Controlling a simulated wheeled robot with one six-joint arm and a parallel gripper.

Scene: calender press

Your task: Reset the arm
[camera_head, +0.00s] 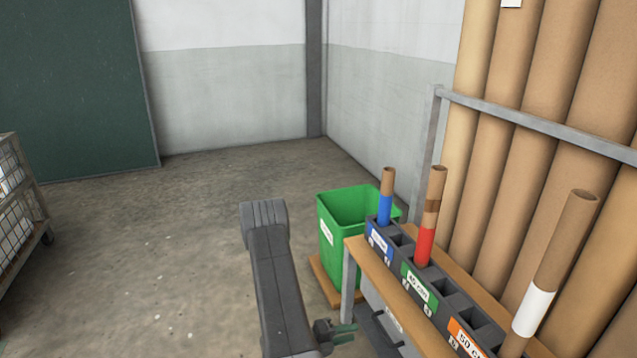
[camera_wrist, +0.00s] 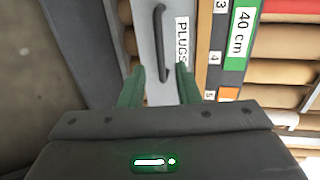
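My gripper (camera_head: 344,334) shows at the bottom middle of the head view, at the end of my dark grey arm, low beside the wooden rack. Beyond the fingers is a grey drawer front (camera_wrist: 146,25) with a dark handle (camera_wrist: 161,45) and a label reading PLUGS. The gap between fingers and drawer front cannot be judged exactly.
The wooden rack (camera_head: 405,303) at right holds a dark slotted holder (camera_head: 451,301) with several cardboard tubes. A green bin (camera_head: 337,232) stands behind it. Large brown rolls (camera_head: 510,160) line the right. A wire cart (camera_head: 18,215) is at left. The middle floor is clear.

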